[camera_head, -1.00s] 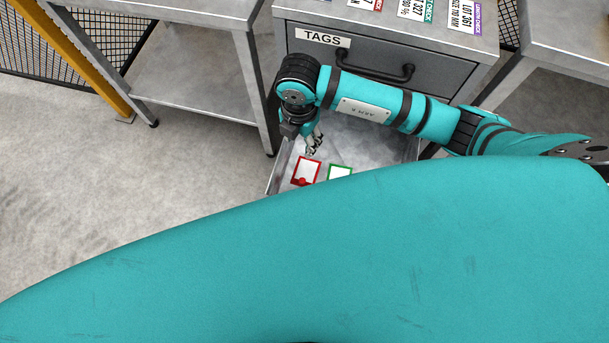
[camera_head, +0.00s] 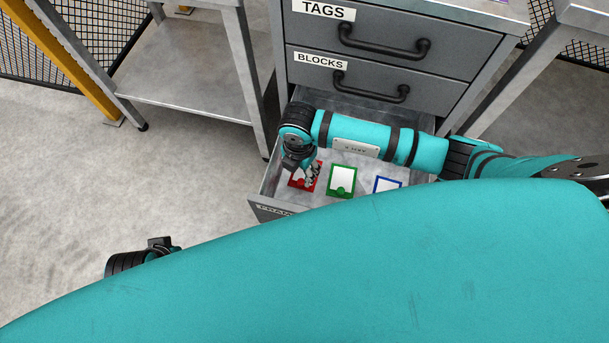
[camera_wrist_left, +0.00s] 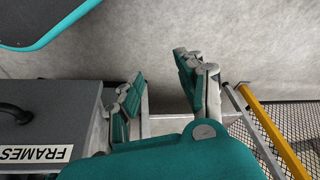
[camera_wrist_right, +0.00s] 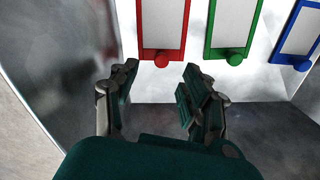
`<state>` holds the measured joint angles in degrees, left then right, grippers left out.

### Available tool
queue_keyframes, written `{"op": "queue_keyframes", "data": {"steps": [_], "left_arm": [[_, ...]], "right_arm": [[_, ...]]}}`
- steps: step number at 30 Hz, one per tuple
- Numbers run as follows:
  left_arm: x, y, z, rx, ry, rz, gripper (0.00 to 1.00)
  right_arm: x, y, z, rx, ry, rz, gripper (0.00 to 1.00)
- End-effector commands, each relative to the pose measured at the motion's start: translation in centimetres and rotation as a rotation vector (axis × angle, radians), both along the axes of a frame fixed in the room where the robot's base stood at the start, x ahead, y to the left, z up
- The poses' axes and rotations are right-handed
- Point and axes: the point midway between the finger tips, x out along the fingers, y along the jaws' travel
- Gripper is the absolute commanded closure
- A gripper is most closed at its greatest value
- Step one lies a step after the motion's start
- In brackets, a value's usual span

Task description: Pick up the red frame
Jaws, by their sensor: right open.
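The red frame (camera_head: 294,183) lies at the left end of the open drawer (camera_head: 262,183), partly hidden by my right gripper (camera_head: 312,174). In the right wrist view the red frame (camera_wrist_right: 163,53) is a white panel with a red border and a round red knob at its near edge. My right gripper (camera_wrist_right: 160,76) is open and empty, with its fingers short of the knob and either side of its line. My left gripper (camera_wrist_left: 162,72) is open and empty, away from the red frame, near the drawer front labelled FRAMES (camera_wrist_left: 35,153).
A green frame (camera_head: 341,192) and a blue frame (camera_head: 387,184) lie right of the red one. The drawers labelled TAGS (camera_head: 380,25) and BLOCKS (camera_head: 365,75) are shut above. A metal table (camera_head: 185,90) stands to the left. Drawer walls bound the right gripper.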

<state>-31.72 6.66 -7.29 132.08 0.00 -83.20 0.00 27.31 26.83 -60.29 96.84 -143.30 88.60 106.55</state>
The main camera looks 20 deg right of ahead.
Motion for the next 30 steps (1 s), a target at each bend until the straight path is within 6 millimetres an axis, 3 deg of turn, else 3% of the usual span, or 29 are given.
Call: {"op": "queue_keyframes", "data": {"steps": [11, 18, 26, 30], "left_arm": [[-1.0, 0.2, 3.4, -0.001, -0.022, 0.002, 0.62], [-1.2, 0.2, 2.8, 0.0, -0.02, 0.002, 0.62], [-1.2, 0.2, 2.8, 0.0, -0.021, 0.002, 0.62], [-1.2, 0.2, 2.8, 0.0, -0.021, 0.002, 0.62]], "right_arm": [[-0.2, -0.1, -3.5, 0.0, 0.001, 0.001, 0.53], [-0.3, -0.2, -6.6, 0.0, 0.0, 0.0, 0.53], [-0.2, -0.2, -6.8, 0.001, -0.001, 0.001, 0.53], [-0.2, -0.2, -6.8, 0.001, -0.001, 0.001, 0.67]]}}
